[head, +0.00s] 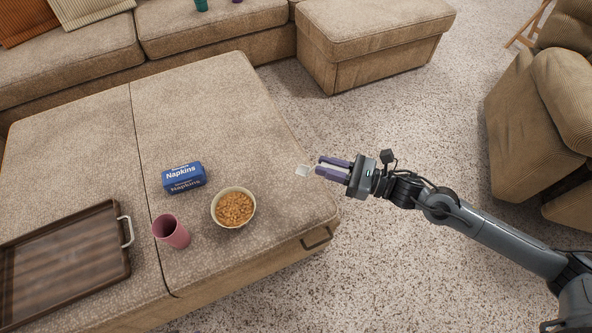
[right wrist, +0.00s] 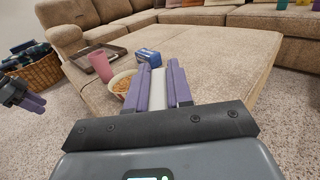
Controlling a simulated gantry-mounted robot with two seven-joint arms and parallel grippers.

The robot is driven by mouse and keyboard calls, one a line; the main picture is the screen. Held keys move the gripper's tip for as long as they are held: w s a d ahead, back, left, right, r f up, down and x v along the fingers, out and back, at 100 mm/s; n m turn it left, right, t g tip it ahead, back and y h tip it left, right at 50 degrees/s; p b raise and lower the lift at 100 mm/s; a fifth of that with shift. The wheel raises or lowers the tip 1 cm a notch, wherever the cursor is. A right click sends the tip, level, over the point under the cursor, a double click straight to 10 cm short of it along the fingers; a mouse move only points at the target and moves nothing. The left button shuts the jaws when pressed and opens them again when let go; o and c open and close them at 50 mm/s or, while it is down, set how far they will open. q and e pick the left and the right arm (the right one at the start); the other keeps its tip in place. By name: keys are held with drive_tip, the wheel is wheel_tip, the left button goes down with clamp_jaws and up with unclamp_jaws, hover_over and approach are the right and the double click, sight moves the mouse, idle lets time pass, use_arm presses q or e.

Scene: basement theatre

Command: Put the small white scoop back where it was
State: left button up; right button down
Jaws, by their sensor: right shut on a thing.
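My right gripper (head: 318,169) is shut on the small white scoop (head: 303,171), whose pale end sticks out past the purple fingers. In the right wrist view, a white strip of the scoop (right wrist: 158,90) lies between the two fingers (right wrist: 160,72). The gripper holds it in the air near the right edge of the beige ottoman (head: 200,100). A bowl of brown food pieces (head: 235,208) stands on the ottoman, left of and nearer than the gripper. My left gripper (right wrist: 34,103) shows only at the left of the right wrist view; its opening is unclear.
A blue napkin pack (head: 184,177) and a pink cup (head: 171,231) stand by the bowl. A dark wooden tray (head: 128,240) lies at the left. The ottoman's far part is clear. A sofa (head: 205,35) is behind and an armchair (head: 545,120) right.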

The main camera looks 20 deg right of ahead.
drive_tip(key=w+a+f+b, duration=0.1)
drive_tip(key=w+a+f, duration=0.1)
drive_tip(key=w+f, duration=0.1)
drive_tip(key=w+a+f+b, duration=0.2)
drive_tip(key=w+f, duration=0.1)
drive_tip(key=w+a+f+b, duration=0.2)
drive_tip(key=w, duration=0.1)
drive_tip(key=shift+w+a+f, duration=0.15)
drive_tip(key=shift+w+f, duration=0.05)
drive_tip(key=shift+f, duration=0.2)
drive_tip(key=shift+s+a+f+b, duration=0.1)
drive_tip(key=shift+f+b, duration=0.85)
drive_tip(key=shift+f, duration=0.75)
use_arm(q)
wheel_tip(320, 180, down, 7)
drive_tip(key=a, duration=0.1)
drive_tip(key=shift+s+a, duration=0.15)
drive_tip(key=shift+s, duration=0.15)
drive_tip(key=shift+f, duration=0.15)
use_arm(e)
drive_tip(key=c, duration=1.5)
unclamp_jaws()
drive_tip(key=shift+f, duration=0.15)
drive_tip(key=o, duration=0.5)
